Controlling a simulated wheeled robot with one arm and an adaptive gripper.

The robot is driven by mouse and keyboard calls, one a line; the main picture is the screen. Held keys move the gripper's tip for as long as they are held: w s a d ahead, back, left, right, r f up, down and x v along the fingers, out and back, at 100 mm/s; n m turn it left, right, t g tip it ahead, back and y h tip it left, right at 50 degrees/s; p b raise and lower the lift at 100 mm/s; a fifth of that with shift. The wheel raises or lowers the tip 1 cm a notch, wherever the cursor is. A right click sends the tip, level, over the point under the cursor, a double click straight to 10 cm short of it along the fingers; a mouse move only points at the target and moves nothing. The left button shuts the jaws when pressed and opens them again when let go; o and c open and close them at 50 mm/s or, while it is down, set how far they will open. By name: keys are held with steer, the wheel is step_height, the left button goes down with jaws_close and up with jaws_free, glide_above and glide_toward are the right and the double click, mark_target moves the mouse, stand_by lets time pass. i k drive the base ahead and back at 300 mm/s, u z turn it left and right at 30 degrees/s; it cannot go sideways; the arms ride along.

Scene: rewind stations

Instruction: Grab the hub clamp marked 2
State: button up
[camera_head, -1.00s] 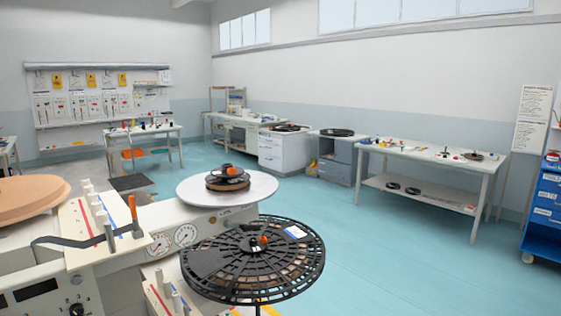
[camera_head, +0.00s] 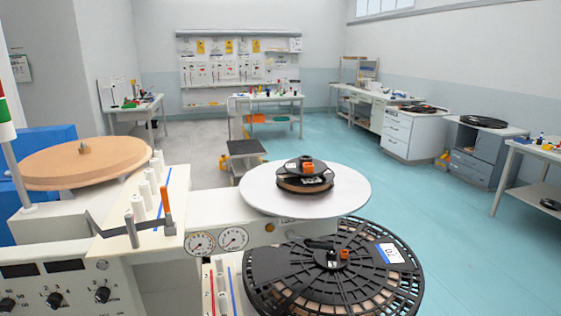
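No clamp with a readable 2 shows. On the white platter (camera_head: 262,193) of the rewind machine sits a small dark reel (camera_head: 304,184) with a black hub piece and an orange part (camera_head: 308,167) at its centre. A white and blue label (camera_head: 389,253) on this reel has dark writing too small to read surely. My gripper is not in view.
The machine has a tan disc (camera_head: 85,163), white rollers and an orange-tipped lever (camera_head: 166,204). A low dark-topped stand (camera_head: 245,148) is behind it. Benches and cabinets (camera_head: 410,133) line the back and right. Teal floor (camera_head: 450,230) is free to the right.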

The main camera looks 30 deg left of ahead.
mark_target(305, 166)
steer(key=u, duration=0.85)
steer(key=i, duration=0.8)
steer(key=u, duration=0.95)
